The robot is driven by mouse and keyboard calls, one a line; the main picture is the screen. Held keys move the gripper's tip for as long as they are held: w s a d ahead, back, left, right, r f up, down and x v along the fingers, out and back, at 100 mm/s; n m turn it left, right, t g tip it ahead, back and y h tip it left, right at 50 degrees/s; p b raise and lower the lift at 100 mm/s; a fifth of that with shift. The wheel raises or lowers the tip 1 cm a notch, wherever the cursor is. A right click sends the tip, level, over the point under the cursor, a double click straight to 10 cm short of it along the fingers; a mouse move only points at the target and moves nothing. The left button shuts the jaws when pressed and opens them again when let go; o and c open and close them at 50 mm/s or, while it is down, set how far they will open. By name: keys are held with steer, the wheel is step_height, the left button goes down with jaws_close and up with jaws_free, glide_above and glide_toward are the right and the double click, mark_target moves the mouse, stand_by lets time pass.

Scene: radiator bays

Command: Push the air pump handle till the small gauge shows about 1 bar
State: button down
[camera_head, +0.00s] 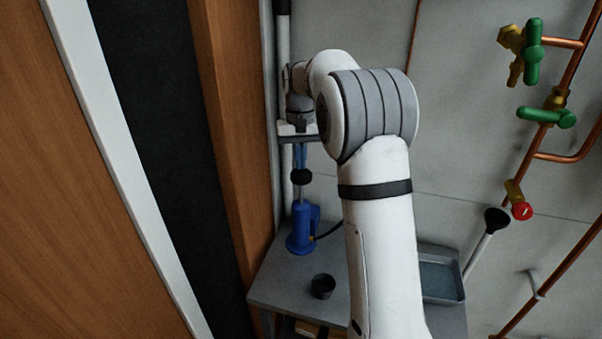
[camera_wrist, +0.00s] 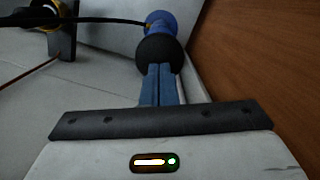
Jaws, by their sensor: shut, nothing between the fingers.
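The air pump (camera_head: 302,232) is a blue upright cylinder on the grey bench at the left. Its black ball handle (camera_head: 301,177) stands above the body. My gripper (camera_head: 300,166) is directly above the handle, pointing down, with its blue fingers shut and empty. In the wrist view the fingertips (camera_wrist: 159,68) meet the handle (camera_wrist: 160,50) in the picture; I cannot tell whether they touch. The blue pump body (camera_wrist: 161,20) shows beyond it. A round yellow-rimmed part on a dark stand, possibly the small gauge (camera_wrist: 46,4), is cut off at the top; no reading shows.
A black cup (camera_head: 323,286) stands on the bench (camera_head: 278,285) in front of the pump. A grey tray (camera_head: 441,275) is at the right. A wooden panel (camera_head: 235,130) rises close at the left. Copper pipes with green valves (camera_head: 533,52) are on the right wall.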

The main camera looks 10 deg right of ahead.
mark_target(300, 175)
step_height(300, 175, down, 7)
steer(key=b, duration=0.3)
steer(key=shift+r+b, duration=0.2)
steer(key=shift+b, duration=0.15)
steer(key=shift+r, duration=0.1)
steer(key=shift+r+p, duration=0.1)
steer(key=shift+p, duration=0.2)
steer(key=shift+w+r+p, duration=0.25)
steer(key=shift+p, duration=0.2)
steer(key=w+r+p, duration=0.1)
steer(key=w+r, duration=0.2)
steer(key=r, duration=0.5)
steer(key=shift+w+d+r, duration=0.15)
steer(key=shift+w+d, duration=0.05)
steer(key=shift+d, duration=0.05)
